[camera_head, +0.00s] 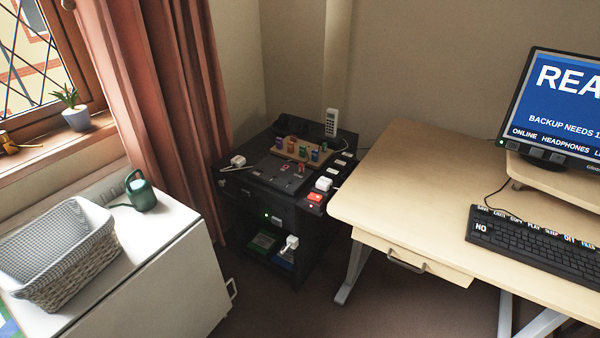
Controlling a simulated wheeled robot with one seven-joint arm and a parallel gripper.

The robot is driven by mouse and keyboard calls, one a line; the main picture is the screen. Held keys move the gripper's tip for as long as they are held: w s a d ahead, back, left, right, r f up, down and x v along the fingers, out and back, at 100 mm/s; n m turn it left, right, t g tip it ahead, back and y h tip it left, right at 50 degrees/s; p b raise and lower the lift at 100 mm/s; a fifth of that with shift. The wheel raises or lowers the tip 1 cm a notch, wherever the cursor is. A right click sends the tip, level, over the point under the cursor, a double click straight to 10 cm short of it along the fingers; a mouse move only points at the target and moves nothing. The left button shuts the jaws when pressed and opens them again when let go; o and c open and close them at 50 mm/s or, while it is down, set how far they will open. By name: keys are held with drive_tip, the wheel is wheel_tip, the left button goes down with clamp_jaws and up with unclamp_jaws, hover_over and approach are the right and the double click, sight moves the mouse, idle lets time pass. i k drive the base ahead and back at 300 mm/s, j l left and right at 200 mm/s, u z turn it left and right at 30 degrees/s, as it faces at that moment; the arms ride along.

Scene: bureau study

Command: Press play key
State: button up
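A black keyboard (535,247) lies on the wooden desk at the right edge of the view. A row of small white labels runs along its back edge. One of them appears to read PLAY (534,225), between labels that look like STOP and SLEEP. The keys under the labels are too small to tell apart. A larger NO label (481,227) is at its left end. A monitor (563,107) behind it shows a blue screen with white text, cut off at the right. My gripper is not in view.
The wooden desk (400,185) is bare left of the keyboard. A black cabinet (305,222) with plugs, a red block and small coloured items stands in the corner. A white cabinet (165,265) at left bears a woven basket (62,250) and a green watering can (140,192).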

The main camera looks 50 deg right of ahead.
sight(531, 226)
drive_tip(key=z, duration=2.3)
